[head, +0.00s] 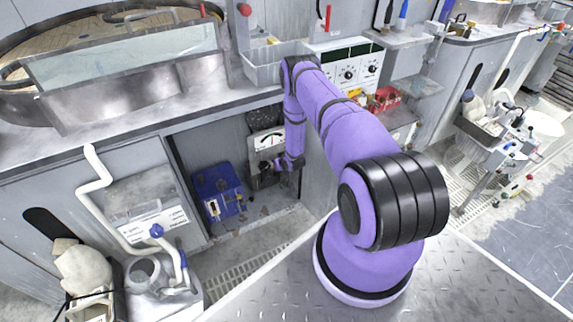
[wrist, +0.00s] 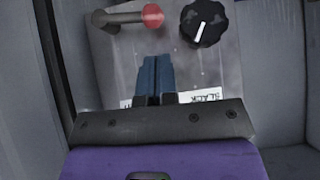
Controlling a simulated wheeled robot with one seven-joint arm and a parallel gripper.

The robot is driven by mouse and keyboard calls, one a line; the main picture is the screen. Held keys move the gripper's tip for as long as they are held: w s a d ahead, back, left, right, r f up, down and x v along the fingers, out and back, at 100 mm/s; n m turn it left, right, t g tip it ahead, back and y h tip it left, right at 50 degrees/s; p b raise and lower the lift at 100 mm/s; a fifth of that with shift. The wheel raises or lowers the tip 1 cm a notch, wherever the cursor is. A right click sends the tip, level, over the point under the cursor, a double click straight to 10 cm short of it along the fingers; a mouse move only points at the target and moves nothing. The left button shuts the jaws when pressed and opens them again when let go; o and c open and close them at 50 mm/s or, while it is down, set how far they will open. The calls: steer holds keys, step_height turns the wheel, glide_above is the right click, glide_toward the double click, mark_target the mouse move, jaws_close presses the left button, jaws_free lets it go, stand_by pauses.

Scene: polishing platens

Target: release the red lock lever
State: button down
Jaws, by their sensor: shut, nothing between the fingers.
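A lever with a red rounded end (wrist: 152,16) lies roughly level across a grey panel (wrist: 215,70) in the wrist view. In the head view my arm reaches down into the open bay under the counter, and the gripper (head: 286,165) is by the panel there. The lever cannot be made out in that view.
A black dial (wrist: 204,22) with a white pointer is close right of the lever. A white label (wrist: 205,95) reading "SLACK" is partly hidden by my gripper. A blue box (head: 217,188) stands left of my gripper in the bay. Bay walls stand on both sides.

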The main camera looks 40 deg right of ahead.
steer(key=v, duration=0.8)
steer(key=shift+a, duration=0.1)
